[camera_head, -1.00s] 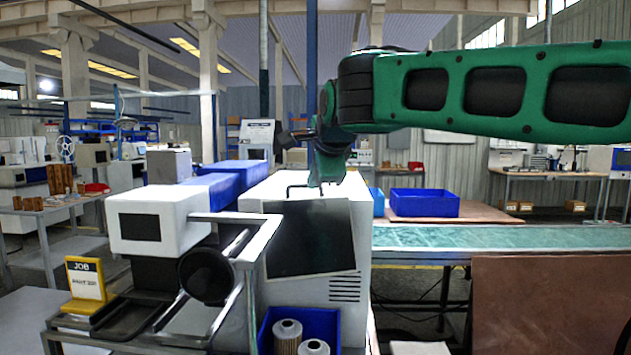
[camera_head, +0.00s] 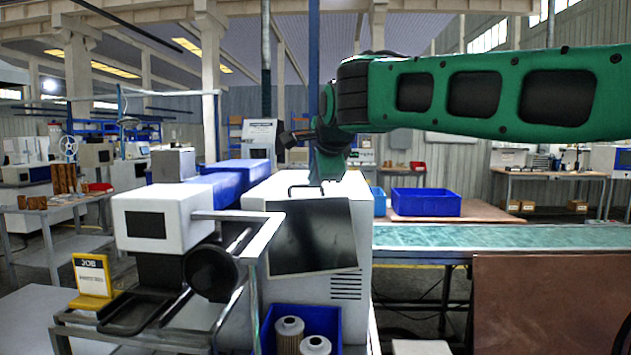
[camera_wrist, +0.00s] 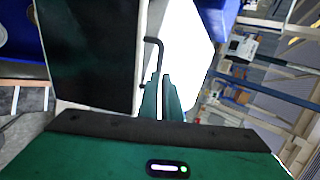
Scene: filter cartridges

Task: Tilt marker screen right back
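The marker screen (camera_head: 312,237) is a dark flat panel on the front of a white machine (camera_head: 345,285). It leans, with its lower edge standing off the machine face. A thin black bent handle (camera_head: 301,188) rises at its top edge. The panel also shows dark at the left of the wrist view (camera_wrist: 88,55), with the handle (camera_wrist: 151,42) beside it. My gripper (camera_head: 318,184) is at the top of the screen. In the wrist view its fingers (camera_wrist: 160,88) are close together, with the handle's end running in between them. The exact contact is small and partly hidden.
A blue bin (camera_head: 300,318) with filter cartridges stands below the screen. A white device (camera_head: 160,218) on a metal-frame cart and a yellow job sign (camera_head: 92,275) are at left. A conveyor (camera_head: 500,237) and a blue crate (camera_head: 425,202) are at right.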

